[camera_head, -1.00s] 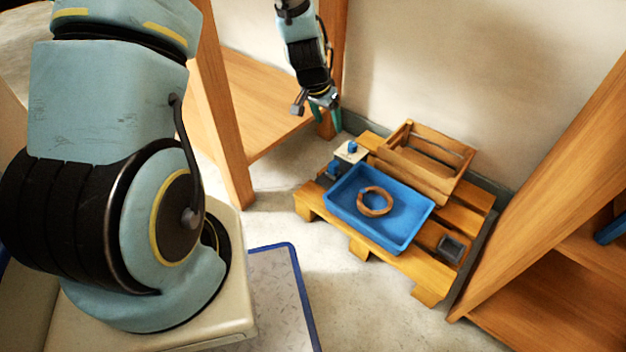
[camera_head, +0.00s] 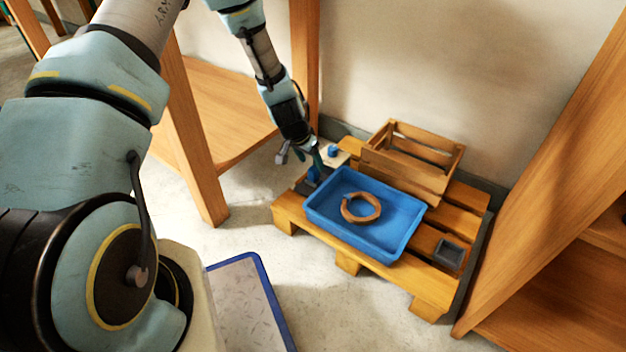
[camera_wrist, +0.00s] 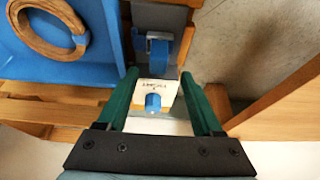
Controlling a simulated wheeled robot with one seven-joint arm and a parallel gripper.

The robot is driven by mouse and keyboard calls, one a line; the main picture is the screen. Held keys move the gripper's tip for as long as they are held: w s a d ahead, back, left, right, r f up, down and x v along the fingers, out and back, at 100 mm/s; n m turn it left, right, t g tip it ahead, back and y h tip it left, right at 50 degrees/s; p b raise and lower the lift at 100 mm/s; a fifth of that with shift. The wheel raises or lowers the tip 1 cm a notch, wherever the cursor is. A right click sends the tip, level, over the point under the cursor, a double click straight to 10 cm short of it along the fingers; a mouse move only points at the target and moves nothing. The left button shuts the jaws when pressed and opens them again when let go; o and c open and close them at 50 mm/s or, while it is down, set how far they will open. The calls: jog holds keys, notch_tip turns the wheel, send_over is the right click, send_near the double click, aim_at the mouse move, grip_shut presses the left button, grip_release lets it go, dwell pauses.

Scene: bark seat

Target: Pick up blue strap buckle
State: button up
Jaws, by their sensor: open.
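A blue strap buckle (camera_head: 313,174) sits on a dark grey pad at the left end of the pallet, beside the blue tray; my gripper partly covers it. In the wrist view the blue strap buckle (camera_wrist: 158,55) lies just beyond the fingertips, roughly centred between them. My gripper (camera_head: 314,162) points down over that corner. In the wrist view my gripper (camera_wrist: 159,76) has its green fingers apart with nothing held. A smaller blue piece (camera_wrist: 153,103) stands on a white labelled block (camera_wrist: 158,92) and shows between the fingers.
The blue tray (camera_head: 398,250) holds a brown ring (camera_head: 361,207). A wooden crate (camera_head: 430,183) stands behind it, and a small grey box (camera_head: 449,251) lies at the right on the wooden pallet (camera_head: 431,290). A table leg (camera_head: 194,150) stands left; shelving closes the right.

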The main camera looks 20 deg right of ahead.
aim_at(313, 169)
jog(key=b+x, duration=0.2)
jog(key=x, duration=0.1)
jog(key=b+x, duration=0.1)
jog(key=x, duration=0.1)
jog(key=shift+s+a+f, duration=0.15)
jog(key=shift+s+a, duration=0.05)
jog(key=shift+s, duration=0.1)
grip_shut()
